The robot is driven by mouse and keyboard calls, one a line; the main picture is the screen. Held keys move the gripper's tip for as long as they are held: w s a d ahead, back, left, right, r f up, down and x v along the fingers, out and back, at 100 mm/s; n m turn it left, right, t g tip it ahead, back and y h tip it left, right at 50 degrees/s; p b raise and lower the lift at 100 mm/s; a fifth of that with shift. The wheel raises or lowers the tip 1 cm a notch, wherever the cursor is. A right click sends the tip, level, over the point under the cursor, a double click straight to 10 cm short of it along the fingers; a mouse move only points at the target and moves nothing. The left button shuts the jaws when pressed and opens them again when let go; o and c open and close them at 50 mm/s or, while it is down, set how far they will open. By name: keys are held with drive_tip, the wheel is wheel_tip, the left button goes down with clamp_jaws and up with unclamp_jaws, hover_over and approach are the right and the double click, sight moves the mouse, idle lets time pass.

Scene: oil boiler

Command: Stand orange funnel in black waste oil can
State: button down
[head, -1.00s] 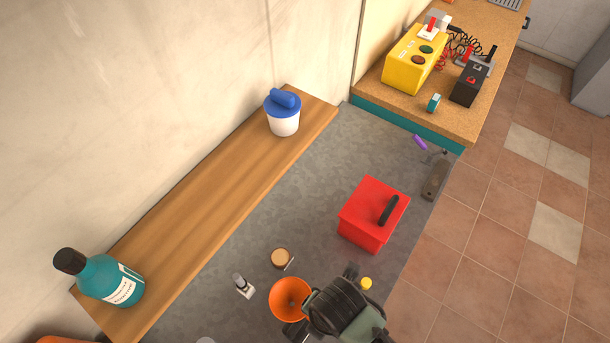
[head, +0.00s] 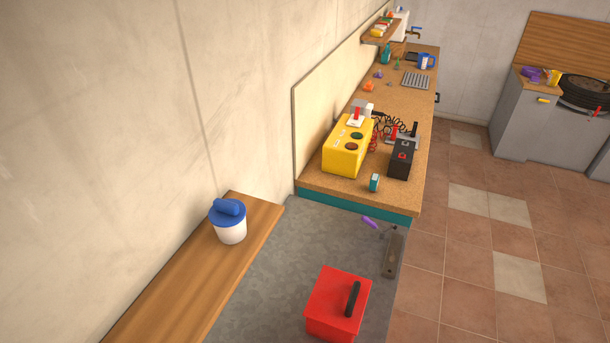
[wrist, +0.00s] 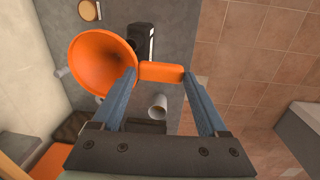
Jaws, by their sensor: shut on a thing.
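The orange funnel (wrist: 101,62) is in the wrist view, its wide mouth facing the camera at the left. Its orange stem-like part (wrist: 161,72) lies between the two fingers of my gripper (wrist: 160,76), which is shut on it. The funnel is held over the grey surface and the tiled floor. A black object with a pale label (wrist: 141,42) is partly hidden behind the funnel; I cannot tell whether it is the black waste oil can. The head view shows neither the funnel nor my gripper, and no clear black oil can.
In the head view a red box with a black handle (head: 337,305) stands on the grey surface. A white tub with a blue lid (head: 229,222) sits on the wooden shelf. A yellow box (head: 346,146) and black battery (head: 401,160) stand on the cork-topped bench. Floor tiles (head: 470,260) at right are clear.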

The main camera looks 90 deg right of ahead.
drive_tip(key=shift+f+b, duration=1.3)
drive_tip(key=shift+f, duration=1.1)
drive_tip(key=shift+r+p, duration=0.1)
drive_tip(key=shift+p, duration=0.95)
drive_tip(key=shift+f, duration=0.2)
drive_tip(key=shift+f+b, duration=1.2)
drive_tip(key=shift+f, duration=0.65)
unclamp_jaws()
drive_tip(key=shift+r, duration=0.1)
drive_tip(key=r, duration=0.4)
drive_tip(key=r+b, duration=0.1)
drive_tip(key=r, duration=0.3)
drive_tip(key=s+r, duration=0.1)
drive_tip(key=r, duration=0.4)
drive_tip(key=shift+a+b, duration=0.2)
drive_tip(key=shift+b, duration=0.2)
